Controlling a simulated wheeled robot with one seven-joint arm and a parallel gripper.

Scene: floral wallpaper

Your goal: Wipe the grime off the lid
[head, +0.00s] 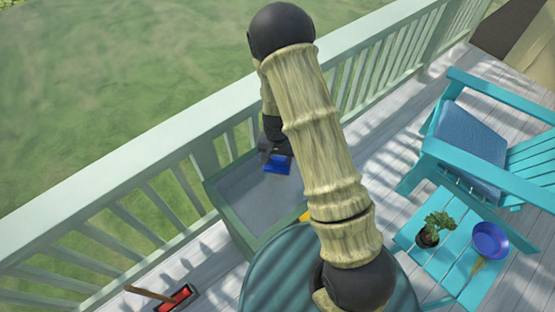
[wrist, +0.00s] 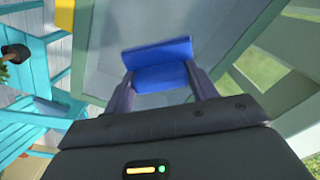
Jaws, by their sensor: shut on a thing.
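My gripper (head: 274,153) is shut on a blue sponge-like block (head: 278,165), over the far part of a green-edged box with a flat grey top (head: 244,196), which I take as the lid. In the wrist view the blue block (wrist: 158,66) sits between the two fingers of my gripper (wrist: 160,78), with the pale grey surface (wrist: 225,28) behind it. I cannot tell whether the block touches that surface. No distinct grime shows on the visible part. My arm hides the right part of the box in the head view.
A pale green railing (head: 150,160) runs behind the box. A round ridged green table (head: 270,285) stands in front. A turquoise side table (head: 450,265) bears a potted plant (head: 436,229) and a blue bowl (head: 490,240). A red-headed brush (head: 177,298) lies at lower left.

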